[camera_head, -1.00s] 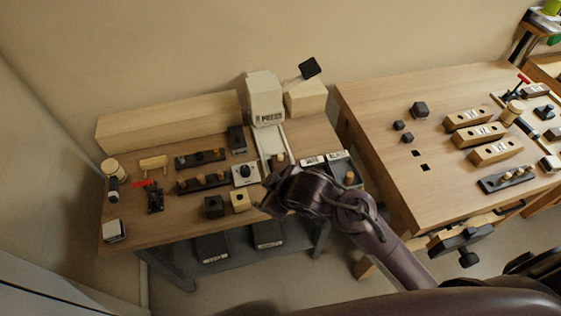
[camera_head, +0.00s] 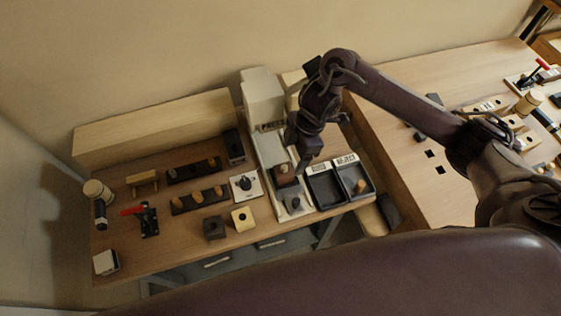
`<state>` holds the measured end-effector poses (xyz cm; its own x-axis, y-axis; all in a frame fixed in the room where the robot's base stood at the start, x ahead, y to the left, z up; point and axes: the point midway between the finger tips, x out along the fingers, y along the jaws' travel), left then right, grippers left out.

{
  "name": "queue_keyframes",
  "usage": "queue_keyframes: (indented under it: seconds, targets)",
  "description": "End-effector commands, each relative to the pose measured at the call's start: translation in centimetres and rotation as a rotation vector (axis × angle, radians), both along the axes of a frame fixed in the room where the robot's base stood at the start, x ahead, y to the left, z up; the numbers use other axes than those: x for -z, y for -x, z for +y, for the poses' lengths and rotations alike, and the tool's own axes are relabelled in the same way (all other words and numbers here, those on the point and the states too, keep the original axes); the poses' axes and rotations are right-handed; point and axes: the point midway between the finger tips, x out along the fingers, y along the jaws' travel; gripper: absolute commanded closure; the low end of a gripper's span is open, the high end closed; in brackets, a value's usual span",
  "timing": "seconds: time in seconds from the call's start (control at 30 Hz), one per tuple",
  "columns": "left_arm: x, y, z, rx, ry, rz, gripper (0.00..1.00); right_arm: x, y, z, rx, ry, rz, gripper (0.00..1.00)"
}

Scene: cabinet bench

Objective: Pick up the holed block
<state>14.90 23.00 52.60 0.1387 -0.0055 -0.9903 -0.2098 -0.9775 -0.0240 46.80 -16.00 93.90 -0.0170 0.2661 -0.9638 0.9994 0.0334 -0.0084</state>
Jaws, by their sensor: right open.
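A pale yellow block (camera_head: 242,218) with a dark round hole in its top sits near the front edge of the left bench. A dark grey block (camera_head: 214,227), also with a round mark in its top, stands just left of it. A brown block (camera_head: 284,176) sits on the pale track of the white machine. My right gripper (camera_head: 299,167) points down beside the brown block with its jaws open. The arm partly covers the machine, and I cannot tell whether the fingers touch the block. My left gripper is not in view.
Two black trays marked GOOD (camera_head: 325,187) and REJECT (camera_head: 354,178) stand right of the track. The white machine (camera_head: 263,98) rises behind. A red-handled clamp (camera_head: 148,218) and dark peg racks (camera_head: 198,199) are at left. A second bench (camera_head: 400,95) stands at right.

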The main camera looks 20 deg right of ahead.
Motion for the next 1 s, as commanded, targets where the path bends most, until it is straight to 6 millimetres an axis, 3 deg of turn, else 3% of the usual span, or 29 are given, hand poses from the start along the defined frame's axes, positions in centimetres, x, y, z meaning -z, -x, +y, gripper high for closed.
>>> queue_keyframes:
  seconds: [0.2, 0.3, 0.43, 0.63, 0.8, 1.0]
  targets:
    - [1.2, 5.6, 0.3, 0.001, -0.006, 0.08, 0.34, 2.7, 0.0, 1.0, 0.001, -0.004, 0.004, 0.29]
    - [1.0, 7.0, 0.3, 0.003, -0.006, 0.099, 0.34, 3.8, -0.2, 1.5, 0.002, -0.004, 0.005, 0.29]
    - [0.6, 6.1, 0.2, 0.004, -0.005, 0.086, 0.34, 5.6, -0.4, 1.9, 0.0, -0.002, 0.002, 0.29]
    - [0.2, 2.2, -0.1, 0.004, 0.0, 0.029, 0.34, 6.7, -0.5, 2.2, -0.001, -0.001, -0.001, 0.29]
    - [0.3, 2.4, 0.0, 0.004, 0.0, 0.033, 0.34, 6.7, -0.5, 2.2, -0.001, -0.001, -0.002, 0.3]
    - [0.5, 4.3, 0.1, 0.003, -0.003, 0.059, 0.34, 6.7, -0.5, 2.2, 0.0, -0.001, -0.002, 0.57]
